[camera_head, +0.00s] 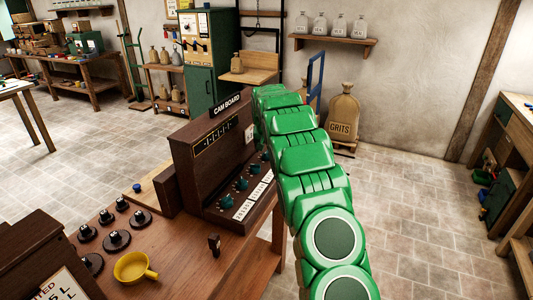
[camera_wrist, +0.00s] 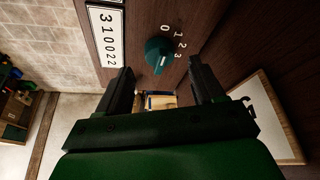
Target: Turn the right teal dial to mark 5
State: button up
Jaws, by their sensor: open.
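The dark wooden cam board (camera_head: 212,150) stands on the bench, with a row of teal dials (camera_head: 240,184) along its sloped front. My green arm crosses its right end and hides part of it. In the wrist view one teal dial (camera_wrist: 157,55) shows close up, with marks 0, 1, 2 and 3 visible around it. Its pointer's exact mark is not clear, and mark 5 is not seen. I cannot tell for sure that it is the right dial. My gripper (camera_wrist: 161,68) is open, its two dark fingers on either side of the dial's lower part, seemingly not touching it.
White number cards (camera_head: 243,209) lie before the dials; one (camera_wrist: 106,35) is beside the close dial. A yellow cup (camera_head: 133,268), several black knobs (camera_head: 117,240) and a small dark upright piece (camera_head: 214,245) stand on the bench.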

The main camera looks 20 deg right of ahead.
aim_at(266, 152)
jog(key=shift+x, duration=1.9)
jog(key=c, duration=1)
jog(key=shift+a, duration=0.1)
jog(key=shift+c, duration=0.2)
jog(key=shift+m, duration=0.3)
jog(key=m, duration=0.1)
jog(key=m+h, duration=0.1)
jog(key=shift+a+f+m+g, duration=0.15)
jog(key=shift+m+g, duration=0.25)
jog(key=shift+m, duration=0.7)
